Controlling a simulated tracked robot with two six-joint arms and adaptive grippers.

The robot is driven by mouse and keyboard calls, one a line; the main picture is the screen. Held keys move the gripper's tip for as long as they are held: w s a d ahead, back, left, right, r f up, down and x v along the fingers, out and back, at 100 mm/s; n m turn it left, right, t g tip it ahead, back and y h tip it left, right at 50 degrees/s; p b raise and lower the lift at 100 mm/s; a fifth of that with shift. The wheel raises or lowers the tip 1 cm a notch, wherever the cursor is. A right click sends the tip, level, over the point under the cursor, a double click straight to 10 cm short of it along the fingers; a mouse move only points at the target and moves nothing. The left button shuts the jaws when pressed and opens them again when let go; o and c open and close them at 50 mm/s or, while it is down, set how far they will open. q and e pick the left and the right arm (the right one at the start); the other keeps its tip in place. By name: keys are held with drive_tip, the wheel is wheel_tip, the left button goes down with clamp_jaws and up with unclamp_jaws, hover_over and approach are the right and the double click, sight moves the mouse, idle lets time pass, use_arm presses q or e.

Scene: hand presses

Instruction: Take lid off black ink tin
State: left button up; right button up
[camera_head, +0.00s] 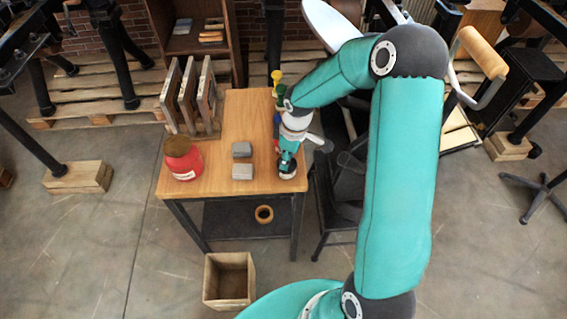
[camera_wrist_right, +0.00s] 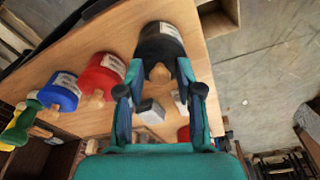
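The black ink tin (camera_wrist_right: 160,42) is at the top middle of the right wrist view, with a pale label on its side. A wooden knob (camera_wrist_right: 160,73) shows on its near end. My right gripper (camera_wrist_right: 160,68) is open, its fingertips on either side of the knob with visible gaps. Contact with the tin cannot be told. In the head view my right gripper (camera_head: 288,158) points down at the table's right edge and hides most of the tin beneath it. My left gripper is not in view.
Red (camera_wrist_right: 108,72) and blue (camera_wrist_right: 62,90) tins stand in a row beside the black one. On the table (camera_head: 215,182) are two grey blocks (camera_head: 242,172), a red jar (camera_head: 182,160) and a rack of upright frames (camera_head: 190,97). A wooden bin (camera_head: 229,290) stands on the floor.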

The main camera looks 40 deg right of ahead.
drive_tip(key=shift+a+f, duration=0.1)
drive_tip(key=shift+c, duration=0.8)
drive_tip(key=shift+s, duration=0.1)
